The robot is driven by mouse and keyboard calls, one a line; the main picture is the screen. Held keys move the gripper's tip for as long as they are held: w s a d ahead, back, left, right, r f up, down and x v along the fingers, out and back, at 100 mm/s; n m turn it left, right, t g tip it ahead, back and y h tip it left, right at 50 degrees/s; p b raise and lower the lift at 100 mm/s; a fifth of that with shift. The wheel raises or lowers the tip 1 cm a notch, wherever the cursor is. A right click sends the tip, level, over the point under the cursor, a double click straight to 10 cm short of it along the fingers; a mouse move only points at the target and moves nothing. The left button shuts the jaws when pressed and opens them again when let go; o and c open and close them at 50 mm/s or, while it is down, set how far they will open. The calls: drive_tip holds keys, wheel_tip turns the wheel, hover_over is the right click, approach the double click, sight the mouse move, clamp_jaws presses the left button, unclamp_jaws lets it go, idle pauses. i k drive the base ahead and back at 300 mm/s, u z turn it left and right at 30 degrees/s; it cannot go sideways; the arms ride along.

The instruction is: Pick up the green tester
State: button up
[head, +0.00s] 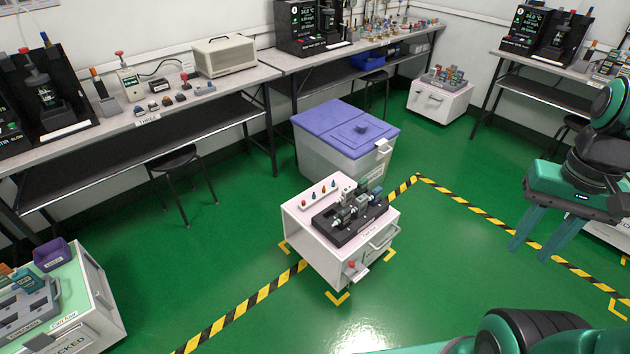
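Several small testers (362,204) sit in a black holder (336,237) on the white cabinet (312,236) at the middle of the floor. They look grey, dark and greenish, and are too small to tell one clearly green. A teal tester (28,280) lies in a grey rack (38,312) on the cabinet at lower left. Multicoloured testers (445,75) stand on a far white cabinet. My gripper (541,238) hangs at the right in the air, its two teal fingers apart and nothing between them. It is well away from all of these.
A grey bin with a purple lid (330,119) stands behind the middle cabinet. Workbenches (180,110) line the back wall, with a black stool (172,158) in front. Yellow-black tape (245,306) marks the green floor. The floor between the middle cabinet and my gripper is clear.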

sight(361, 187)
drive_tip(key=u, duration=0.2)
drive_tip(key=i, duration=1.3)
drive_tip(key=z, duration=0.1)
